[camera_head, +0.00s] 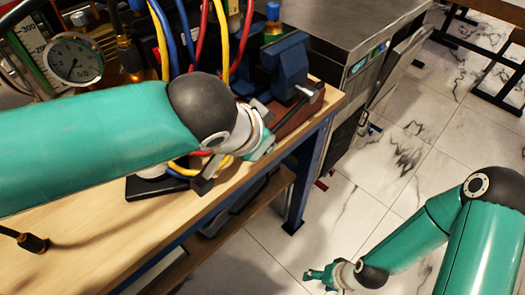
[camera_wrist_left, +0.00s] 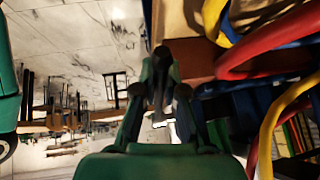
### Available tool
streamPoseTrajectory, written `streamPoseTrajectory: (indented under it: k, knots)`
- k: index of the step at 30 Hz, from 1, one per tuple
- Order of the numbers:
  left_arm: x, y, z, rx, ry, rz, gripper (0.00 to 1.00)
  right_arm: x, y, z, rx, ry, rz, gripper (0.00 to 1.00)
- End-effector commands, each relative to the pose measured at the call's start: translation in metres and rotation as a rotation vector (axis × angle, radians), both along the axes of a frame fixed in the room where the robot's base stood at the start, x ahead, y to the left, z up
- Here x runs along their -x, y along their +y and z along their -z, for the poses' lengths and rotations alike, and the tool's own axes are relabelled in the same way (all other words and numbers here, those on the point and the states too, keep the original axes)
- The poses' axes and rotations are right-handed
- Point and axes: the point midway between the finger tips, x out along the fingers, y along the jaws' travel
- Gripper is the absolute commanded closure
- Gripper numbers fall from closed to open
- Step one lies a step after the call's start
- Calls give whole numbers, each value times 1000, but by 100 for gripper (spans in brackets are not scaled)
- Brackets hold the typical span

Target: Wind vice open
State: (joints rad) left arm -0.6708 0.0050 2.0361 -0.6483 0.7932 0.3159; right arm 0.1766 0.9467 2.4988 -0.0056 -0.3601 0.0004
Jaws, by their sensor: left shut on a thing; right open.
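The blue vice (camera_head: 286,66) stands at the bench's right end, on a reddish-brown base. A thin metal handle bar (camera_head: 296,108) with a dark knob sticks out at its front and runs towards my left gripper (camera_head: 262,142). My left gripper is at the bench's front edge, partly hidden by its own wrist. In the left wrist view its fingers (camera_wrist_left: 162,85) are closed together on something dark, which looks like the vice handle. My right gripper (camera_head: 325,276) is open and empty, low over the floor, well away from the vice.
Red, blue and yellow hoses (camera_head: 198,40) hang behind my left wrist. A pressure gauge (camera_head: 75,58) is at upper left. A grey metal cabinet (camera_head: 345,30) stands behind the bench (camera_head: 90,255).

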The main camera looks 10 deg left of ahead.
Motion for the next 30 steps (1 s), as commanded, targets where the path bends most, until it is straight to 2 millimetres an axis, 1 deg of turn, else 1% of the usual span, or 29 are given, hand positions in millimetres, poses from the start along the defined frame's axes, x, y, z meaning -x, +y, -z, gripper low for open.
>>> streamPoseTrajectory:
  k: [1, 4, 17, 18, 22, 23, 30]
  knots:
    - [-2, 3, 4, 1, -14, -5, 100, 0, 0, 8, 0, 0, 0, 33]
    - [-3, 3, 4, 9, -26, -5, 100, 0, 0, 12, 0, 0, 0, 33]
    - [-3, 4, 2, 14, -32, -8, 100, 0, 0, 12, 0, 0, 0, 33]
    - [-3, 4, 2, 14, -32, -8, 89, 0, 0, 12, 0, 0, 0, 33]
    - [-3, 4, 2, 15, -31, -8, 67, 0, 0, 12, 0, 0, 0, 33]
    - [-3, 4, 2, 15, -31, -7, 64, 0, 0, 12, 0, 0, 0, 33]
    - [-2, 1, 3, 17, -29, -4, 64, 0, 0, 12, 0, 0, 0, 33]
